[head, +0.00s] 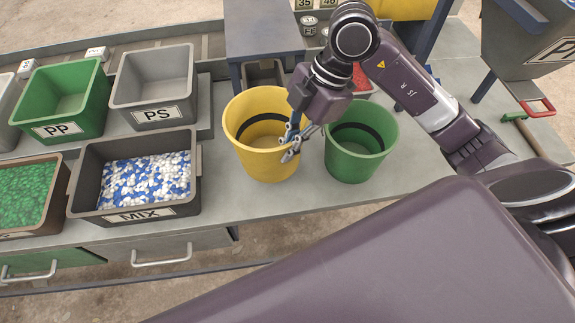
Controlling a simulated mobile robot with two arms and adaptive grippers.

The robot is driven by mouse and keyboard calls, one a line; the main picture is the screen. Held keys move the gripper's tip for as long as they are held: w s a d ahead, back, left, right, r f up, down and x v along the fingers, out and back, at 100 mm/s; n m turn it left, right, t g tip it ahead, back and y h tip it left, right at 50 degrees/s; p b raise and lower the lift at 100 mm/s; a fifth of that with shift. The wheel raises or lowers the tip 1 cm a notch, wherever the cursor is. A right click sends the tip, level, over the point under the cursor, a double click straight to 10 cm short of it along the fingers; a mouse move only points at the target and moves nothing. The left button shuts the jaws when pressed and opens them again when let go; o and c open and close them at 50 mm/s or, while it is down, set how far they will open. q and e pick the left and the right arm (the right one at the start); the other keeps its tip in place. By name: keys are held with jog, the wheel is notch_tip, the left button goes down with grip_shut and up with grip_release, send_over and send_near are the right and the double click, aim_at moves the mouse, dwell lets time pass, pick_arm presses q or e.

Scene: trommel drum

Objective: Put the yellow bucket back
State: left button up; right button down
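The yellow bucket (259,165) stands upright and looks empty, on or just above the grey bench, in the middle of the head view. My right gripper (291,146) points down at the bucket's right rim, its fingers overlapping that rim. I cannot tell whether the fingers are closed on the rim or only beside it. My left gripper is not in view.
A green bucket (352,165) stands close on the right. To the left are a MIX bin (140,212) of blue and white pellets, a grey PS bin (154,112) and a green PP bin (62,130). The grey bench (232,203) has a bare front strip.

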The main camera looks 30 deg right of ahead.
notch_tip(320, 180, down, 8)
jog(key=shift+r, duration=0.25)
jog(key=c, duration=2.2)
grip_release()
jog(key=shift+o, duration=0.2)
jog(key=b+v, duration=0.1)
jog(key=v, duration=1.1)
